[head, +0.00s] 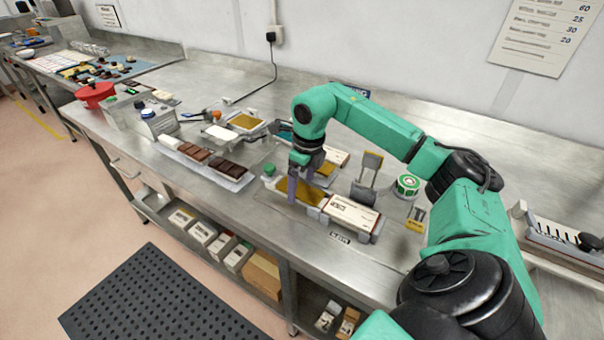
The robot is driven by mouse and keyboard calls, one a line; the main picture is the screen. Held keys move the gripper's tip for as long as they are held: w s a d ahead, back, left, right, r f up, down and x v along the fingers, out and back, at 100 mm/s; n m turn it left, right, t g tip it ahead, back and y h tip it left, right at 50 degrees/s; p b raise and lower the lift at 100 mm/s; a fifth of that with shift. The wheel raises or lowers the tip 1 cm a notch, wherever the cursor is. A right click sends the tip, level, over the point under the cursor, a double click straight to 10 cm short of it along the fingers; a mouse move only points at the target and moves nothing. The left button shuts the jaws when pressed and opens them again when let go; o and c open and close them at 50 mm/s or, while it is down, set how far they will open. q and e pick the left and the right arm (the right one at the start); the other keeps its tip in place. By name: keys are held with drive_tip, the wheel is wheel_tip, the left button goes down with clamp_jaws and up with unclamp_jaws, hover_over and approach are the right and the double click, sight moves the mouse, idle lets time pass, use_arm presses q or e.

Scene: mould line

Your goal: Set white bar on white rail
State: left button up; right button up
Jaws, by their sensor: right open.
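A white bar (172,142) lies at the left end of a row of brown and dark bars on a pale tray (232,183). My right gripper (301,190) is open, its fingers pointing down over a gold strip (285,188), to the right of that tray. Whether the fingers touch the strip I cannot tell. A white, printed, block-like piece (350,213) lies just right of the strip; I cannot tell whether it is the white rail. Nothing shows between the fingers. My left gripper is not in view.
A gold-topped tray (245,122) and a white block (218,134) lie behind the bars. A grey stand (368,170) and a green-and-white roll (407,186) are right of the gripper. A red bowl (95,95) stands far left. The front bench edge is largely clear.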

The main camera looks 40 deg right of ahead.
wheel_tip(320, 180, up, 14)
drive_tip(key=s+p, duration=0.1)
drive_tip(key=shift+s+d+r+p, duration=0.25)
drive_tip(key=shift+s+p, duration=0.15)
